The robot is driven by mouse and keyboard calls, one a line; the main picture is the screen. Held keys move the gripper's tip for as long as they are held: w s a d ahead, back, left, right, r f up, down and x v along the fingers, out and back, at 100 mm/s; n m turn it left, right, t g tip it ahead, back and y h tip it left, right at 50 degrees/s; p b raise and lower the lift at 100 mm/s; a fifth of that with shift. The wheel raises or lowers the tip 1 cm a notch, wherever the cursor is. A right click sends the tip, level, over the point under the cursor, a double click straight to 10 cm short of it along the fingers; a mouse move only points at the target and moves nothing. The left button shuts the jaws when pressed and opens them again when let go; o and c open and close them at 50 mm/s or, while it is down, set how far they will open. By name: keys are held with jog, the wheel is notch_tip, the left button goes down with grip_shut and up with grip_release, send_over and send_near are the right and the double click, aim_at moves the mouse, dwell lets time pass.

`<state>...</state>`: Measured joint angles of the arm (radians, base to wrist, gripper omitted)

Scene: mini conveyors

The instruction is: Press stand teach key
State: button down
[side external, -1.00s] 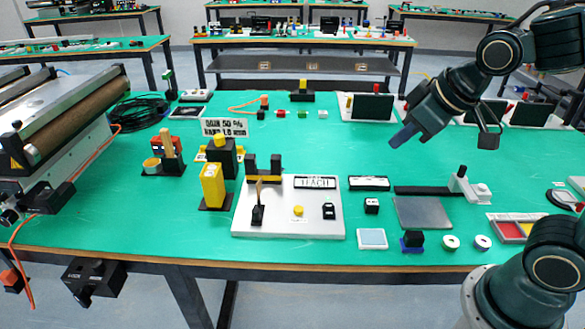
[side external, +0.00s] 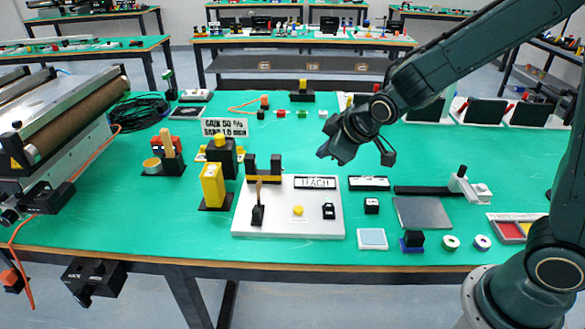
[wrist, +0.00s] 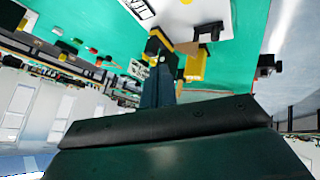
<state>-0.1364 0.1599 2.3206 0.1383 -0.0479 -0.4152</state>
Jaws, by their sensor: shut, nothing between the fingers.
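The white teach stand plate (side external: 275,228) lies on the green table and bears a label reading TEACH (side external: 315,183). On it are a round yellow button (side external: 298,211), a small black switch-like block (side external: 328,211) and a black lever piece (side external: 257,214) with a brown handle. I cannot tell which of these is the teach key. My gripper (side external: 325,153) is shut and empty, above and behind the plate, touching nothing. In the wrist view my fingers (wrist: 157,88) point toward the plate (wrist: 180,14), whose yellow button is hard to make out.
A black and yellow bracket (side external: 263,168) stands at the plate's back edge. Yellow and black blocks (side external: 213,186) stand to its left. A black-framed label block (side external: 369,183) and a grey pad (side external: 422,212) lie to its right. A roller conveyor (side external: 75,110) is at far left.

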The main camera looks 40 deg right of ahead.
aim_at(302, 211)
jog(key=w+a+f+n+t, duration=0.1)
jog(key=w+a+f+n, duration=0.1)
jog(key=w+f, duration=0.3)
notch_tip(302, 211, down, 2)
jog(key=shift+f+n, duration=0.2)
jog(key=shift+n, duration=0.1)
jog(key=shift+f, duration=0.15)
jog(key=shift+f, duration=4.25)
jog(key=shift+f, duration=0.85)
jog(key=shift+r, duration=0.15)
dwell(0.3)
jog(key=shift+r, duration=0.65)
jog(key=shift+r, duration=0.15)
jog(key=shift+r, duration=2.4)
